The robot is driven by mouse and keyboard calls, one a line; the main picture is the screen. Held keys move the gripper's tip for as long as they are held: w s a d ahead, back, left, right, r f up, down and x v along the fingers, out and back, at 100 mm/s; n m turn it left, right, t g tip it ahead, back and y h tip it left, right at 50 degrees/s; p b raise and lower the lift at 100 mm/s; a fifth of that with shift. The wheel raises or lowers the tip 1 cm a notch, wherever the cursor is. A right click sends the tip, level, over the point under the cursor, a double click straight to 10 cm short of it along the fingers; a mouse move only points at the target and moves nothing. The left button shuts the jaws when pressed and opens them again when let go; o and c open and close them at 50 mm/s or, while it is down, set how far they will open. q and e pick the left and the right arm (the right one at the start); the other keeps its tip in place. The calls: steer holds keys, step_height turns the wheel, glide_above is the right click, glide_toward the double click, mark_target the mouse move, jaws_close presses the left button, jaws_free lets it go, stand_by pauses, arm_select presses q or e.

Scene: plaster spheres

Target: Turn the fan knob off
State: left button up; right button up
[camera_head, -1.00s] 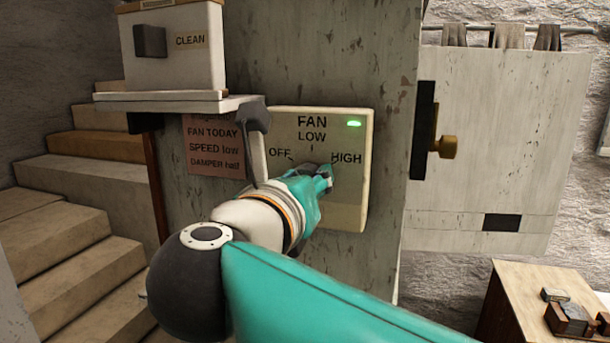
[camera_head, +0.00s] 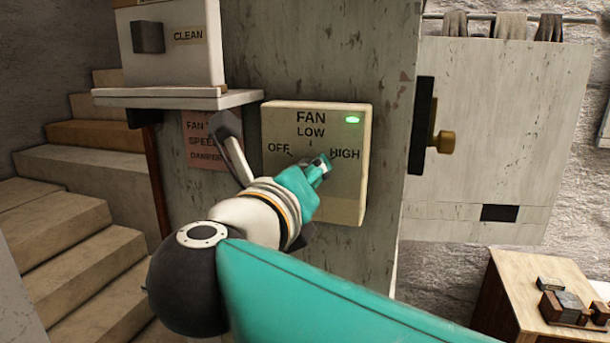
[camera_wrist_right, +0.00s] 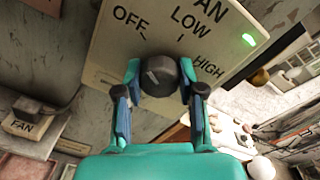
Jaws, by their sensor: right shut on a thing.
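The fan panel (camera_head: 350,196) is a cream box on a grey pillar, marked OFF, LOW and HIGH, with a lit green lamp (camera_head: 352,119). My right gripper (camera_head: 320,166) reaches its face and hides most of the knob in the head view. In the right wrist view, the dark round fan knob (camera_wrist_right: 158,76) sits between the two fingers of my right gripper (camera_wrist_right: 161,92), which is shut on it. A short pale line shows on the knob; which label it points at is hard to tell. My left gripper is not in view.
A shelf (camera_head: 170,99) with a box labelled CLEAN (camera_head: 180,60) juts out left of the panel, above a pink note (camera_head: 200,150). A brass knob (camera_head: 445,141) sticks out on the right. Stairs (camera_head: 80,220) rise at left; a wooden desk (camera_head: 520,290) stands lower right.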

steer(key=shift+a, duration=0.1)
steer(key=o, duration=1.1)
steer(key=shift+o, duration=0.2)
steer(key=v, duration=1.2)
steer(key=shift+f, duration=0.1)
